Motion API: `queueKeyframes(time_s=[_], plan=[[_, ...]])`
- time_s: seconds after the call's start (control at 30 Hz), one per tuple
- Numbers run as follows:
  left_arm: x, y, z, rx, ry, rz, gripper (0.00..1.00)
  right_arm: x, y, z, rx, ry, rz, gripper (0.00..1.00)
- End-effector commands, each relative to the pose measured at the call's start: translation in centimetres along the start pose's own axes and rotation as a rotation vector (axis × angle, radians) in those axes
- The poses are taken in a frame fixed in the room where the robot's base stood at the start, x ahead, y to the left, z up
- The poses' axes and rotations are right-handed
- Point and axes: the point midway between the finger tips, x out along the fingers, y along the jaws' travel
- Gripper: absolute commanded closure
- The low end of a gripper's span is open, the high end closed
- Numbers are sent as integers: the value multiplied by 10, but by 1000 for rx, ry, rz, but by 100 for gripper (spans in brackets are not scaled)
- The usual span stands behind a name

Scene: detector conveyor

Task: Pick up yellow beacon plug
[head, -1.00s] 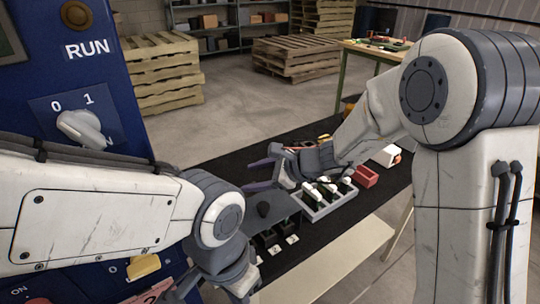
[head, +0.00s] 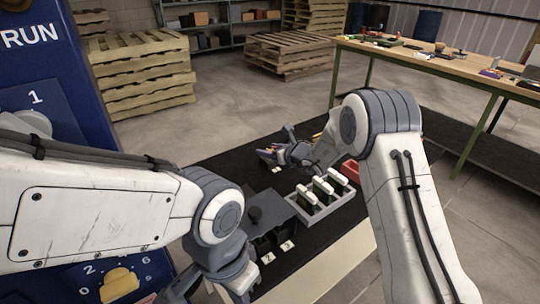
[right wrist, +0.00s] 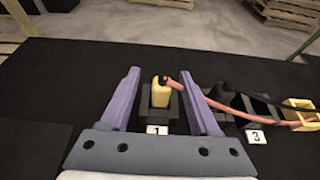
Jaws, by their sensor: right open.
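The yellow plug (right wrist: 160,95) stands upright in a black socket block (right wrist: 175,113) with a white label 1 (right wrist: 157,129) in the right wrist view. An orange-pink cable (right wrist: 215,104) runs from its top to the right. My right gripper (right wrist: 160,76) is open, its two purple fingers on either side of the plug, with a visible gap at each side. In the head view my right gripper (head: 271,153) is over the far part of the black surface, and I cannot make out the plug there. My left gripper (head: 185,288) is low at the bottom, its jaws unclear.
Right of the plug are a black block labelled 3 (right wrist: 257,137) and a yellow-framed piece (right wrist: 299,104). A grey tray (head: 329,211) holds several green-and-white modules, with a red bin (head: 351,170) behind it. The blue panel (head: 45,75) stands at left.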

Motion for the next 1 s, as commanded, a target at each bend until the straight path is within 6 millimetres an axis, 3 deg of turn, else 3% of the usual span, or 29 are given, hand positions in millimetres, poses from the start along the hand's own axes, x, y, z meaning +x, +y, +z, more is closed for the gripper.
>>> queueKeyframes(time_s=[0.2,0.5,0.53,0.6,0.7,1.0], plan=[[-8,1,0,0,0,0,100,27,-3,2,1,2,-2,38],[-8,1,0,0,0,0,100,32,-4,1,1,1,-3,38],[-8,1,0,0,0,0,100,32,-4,1,1,1,-3,41],[-8,1,0,0,0,0,100,32,-4,1,1,1,-3,68],[-8,1,0,0,0,0,100,32,-4,2,1,1,-3,100],[-8,1,0,0,0,0,100,31,-4,2,0,0,-4,100]])
